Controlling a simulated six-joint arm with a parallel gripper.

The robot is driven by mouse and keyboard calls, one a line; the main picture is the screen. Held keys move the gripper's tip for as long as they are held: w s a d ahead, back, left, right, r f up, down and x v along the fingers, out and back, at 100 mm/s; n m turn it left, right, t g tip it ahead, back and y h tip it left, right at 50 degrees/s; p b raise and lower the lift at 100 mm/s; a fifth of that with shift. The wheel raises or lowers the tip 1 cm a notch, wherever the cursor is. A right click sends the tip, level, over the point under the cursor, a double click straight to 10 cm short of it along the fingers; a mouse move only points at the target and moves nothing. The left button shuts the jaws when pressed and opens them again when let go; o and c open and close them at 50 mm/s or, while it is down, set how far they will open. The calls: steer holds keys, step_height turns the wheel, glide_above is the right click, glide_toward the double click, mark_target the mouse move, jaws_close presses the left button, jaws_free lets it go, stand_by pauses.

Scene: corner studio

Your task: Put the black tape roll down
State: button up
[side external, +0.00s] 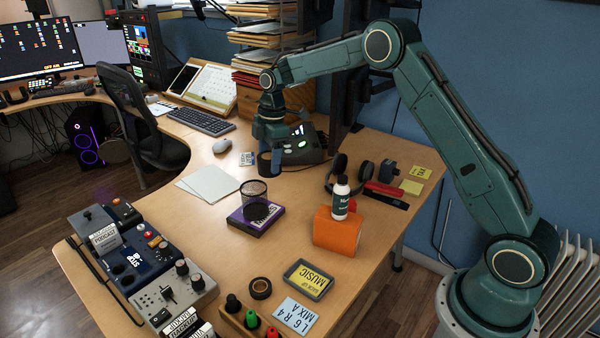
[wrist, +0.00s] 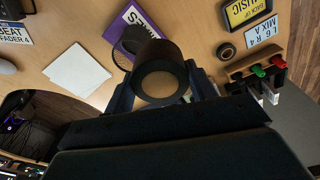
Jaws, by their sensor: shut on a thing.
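My gripper (side external: 270,158) is over the far part of the desk, beside a dark device with a green light. It is shut on a dark cylinder (side external: 264,166), whose lower end is close to the desktop; I cannot tell if it touches. In the wrist view the cylinder (wrist: 157,54) sits between the two fingers, with a round tan face towards the camera. A small black ring, like a tape roll (side external: 260,288), lies flat on the near part of the desk, apart from my gripper. It also shows in the wrist view (wrist: 226,50).
A mesh cup (side external: 254,191) stands on a purple box (side external: 247,222). The device (side external: 302,146) stands close right of my gripper. White paper (side external: 209,184) lies to the left.

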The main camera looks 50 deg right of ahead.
steer(key=s+d, duration=0.5)
steer(key=d, duration=0.8)
steer(key=shift+d, duration=0.4)
step_height(320, 180, down, 20)
steer(key=shift+r, duration=0.1)
stand_by(0.3)
steer(key=o, duration=1)
steer(key=shift+f, duration=0.2)
steer(key=shift+o, duration=0.2)
steer(key=shift+r, duration=0.2)
step_height(320, 180, up, 12)
steer(key=d, duration=0.1)
steer(key=shift+s+d, duration=0.15)
steer(key=shift+s, duration=0.1)
